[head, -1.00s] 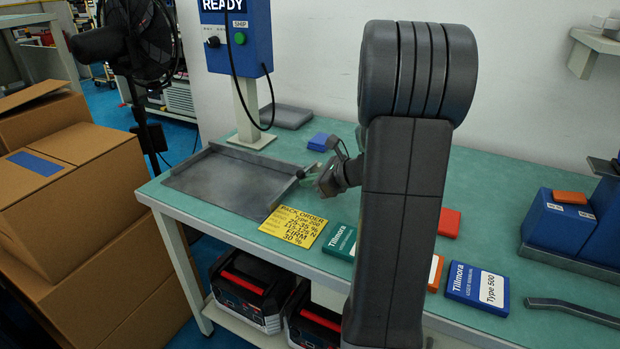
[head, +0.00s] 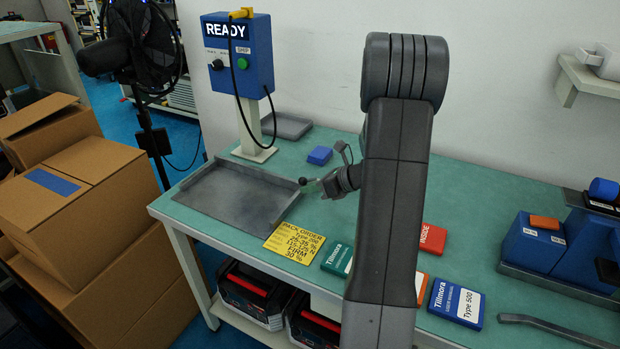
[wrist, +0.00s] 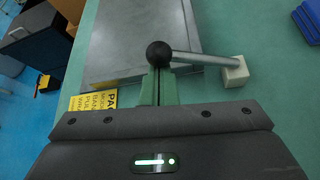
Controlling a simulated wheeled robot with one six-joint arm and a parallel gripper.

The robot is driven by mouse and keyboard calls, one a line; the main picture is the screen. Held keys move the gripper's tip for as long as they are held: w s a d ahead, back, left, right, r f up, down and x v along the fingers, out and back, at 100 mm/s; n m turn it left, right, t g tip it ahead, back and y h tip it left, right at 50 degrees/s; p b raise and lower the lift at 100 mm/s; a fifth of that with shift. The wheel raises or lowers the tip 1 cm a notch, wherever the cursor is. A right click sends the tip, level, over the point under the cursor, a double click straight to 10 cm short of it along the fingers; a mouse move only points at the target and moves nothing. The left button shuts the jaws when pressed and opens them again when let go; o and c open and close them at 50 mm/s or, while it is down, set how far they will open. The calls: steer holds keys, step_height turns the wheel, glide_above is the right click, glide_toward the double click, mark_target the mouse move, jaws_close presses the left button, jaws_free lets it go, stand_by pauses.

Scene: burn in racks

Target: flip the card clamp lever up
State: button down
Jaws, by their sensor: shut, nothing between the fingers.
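The clamp lever is a pale metal rod (wrist: 205,60) with a black ball knob (wrist: 159,53) at its left end. The rod looks low and near level. In the head view the knob (head: 303,181) is a small dark ball at the tray's right corner. My gripper (wrist: 157,90) has its green fingers shut together and empty, tips right at the knob's near side. I cannot tell whether they touch it. The gripper (head: 318,186) is small in the head view.
The grey tray (head: 213,212) lies left of the gripper, with a yellow pack order card (head: 293,243) in front. A blue block (head: 319,155) sits behind. The blue READY box (head: 238,70) stands at the back. Booklets lie along the front edge, partly behind my arm.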

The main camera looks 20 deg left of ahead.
steer(key=w+d+r+m+g+y+p, duration=0.1)
steer(key=w+r+m+g+p, duration=0.3)
steer(key=w+p, duration=0.4)
steer(key=shift+r+m+g+y+p, duration=0.45)
steer(key=shift+r+m+p, duration=0.35)
steer(key=shift+p, duration=2)
steer(key=shift+w, duration=0.2)
steer(key=shift+w+d, duration=0.1)
steer(key=shift+d, duration=0.1)
steer(key=b+v, duration=0.2)
steer(key=v, duration=1.1)
steer(key=shift+d+b, duration=0.3)
steer(key=shift+b, duration=0.05)
steer(key=shift+a+f, duration=0.1)
